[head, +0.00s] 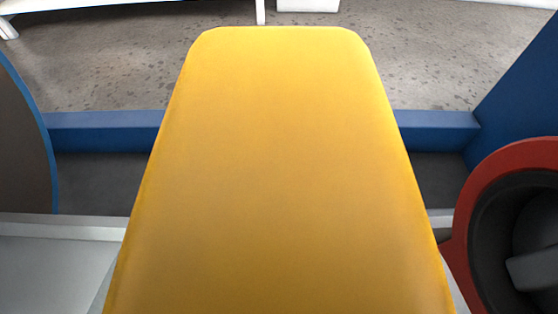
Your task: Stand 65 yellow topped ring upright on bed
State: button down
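A large smooth yellow slab (277,170) fills the middle of the head view, very close to the camera. It has rounded far corners and narrows away from me. I cannot tell whether it is the yellow top of the ring or a part of my own arm. It hides what lies beneath and behind it. No gripper fingers show, so I cannot see what they hold. No ring with a number 65 can be made out. The bed cannot be told for sure; a pale grey flat surface (55,270) lies at the lower left.
A red ring with a black inside (463,235) stands close at the right edge. A dark disc with a blue rim (20,150) is cut off at the left edge. A blue bar (105,132) runs across behind the slab. Speckled grey floor (440,60) lies beyond.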

jog(key=shift+f, duration=0.15)
dwell(0.7)
jog(key=c, duration=1.7)
grip_release()
jog(key=shift+o, duration=0.7)
jog(key=shift+s, duration=0.1)
jog(key=o, duration=0.5)
jog(key=shift+o, duration=0.2)
jog(key=v, duration=1.7)
jog(key=shift+s, duration=0.15)
